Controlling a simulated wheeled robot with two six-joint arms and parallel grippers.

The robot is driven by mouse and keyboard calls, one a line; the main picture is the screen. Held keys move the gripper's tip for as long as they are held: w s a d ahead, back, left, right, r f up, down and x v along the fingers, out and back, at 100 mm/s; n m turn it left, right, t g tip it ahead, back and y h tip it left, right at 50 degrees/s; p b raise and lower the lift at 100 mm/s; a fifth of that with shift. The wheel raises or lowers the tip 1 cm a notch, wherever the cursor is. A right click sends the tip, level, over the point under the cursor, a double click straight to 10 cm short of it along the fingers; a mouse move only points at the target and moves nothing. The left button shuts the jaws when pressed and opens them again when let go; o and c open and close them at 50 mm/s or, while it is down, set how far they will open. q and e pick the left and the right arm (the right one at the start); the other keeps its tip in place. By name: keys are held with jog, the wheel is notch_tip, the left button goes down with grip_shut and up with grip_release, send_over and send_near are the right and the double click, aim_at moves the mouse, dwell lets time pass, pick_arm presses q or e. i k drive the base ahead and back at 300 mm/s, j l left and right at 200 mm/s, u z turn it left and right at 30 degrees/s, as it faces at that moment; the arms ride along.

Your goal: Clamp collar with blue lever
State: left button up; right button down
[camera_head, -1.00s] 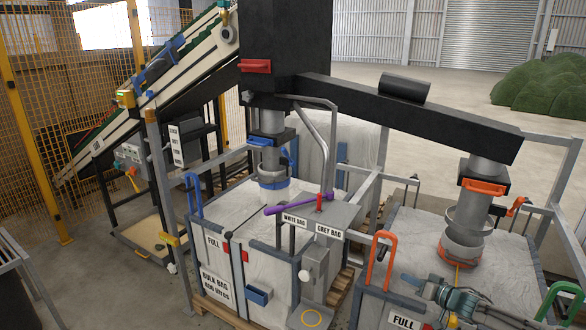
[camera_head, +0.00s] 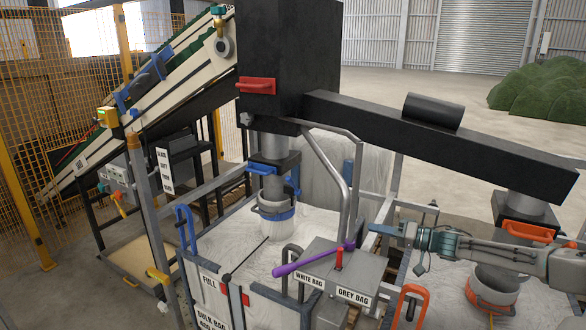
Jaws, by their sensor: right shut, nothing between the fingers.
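A filling spout (camera_head: 270,147) hangs under the black hopper, with a blue-fronted clamp block (camera_head: 262,168) and a blue lever (camera_head: 292,179) at its right side. Below it, a blue collar band (camera_head: 277,213) rings the white bag's neck (camera_head: 276,230). Whether the band is tight cannot be told. My right gripper (camera_head: 374,229) reaches in from the right, shut and empty. It is close to the pivot end of a purple lever (camera_head: 312,260) on the grey control box; contact cannot be told. It is well right of the blue lever. My left gripper is out of view.
A black beam (camera_head: 440,140) slopes above my right arm. An inclined conveyor (camera_head: 160,95) is at left.

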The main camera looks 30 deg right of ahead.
aim_at(292, 184)
jog(key=i+l, duration=0.2)
jog(key=i, duration=0.2)
jog(key=i+l, duration=0.2)
jog(key=i, duration=0.2)
jog(key=i+l, duration=0.2)
jog(key=i, duration=0.2)
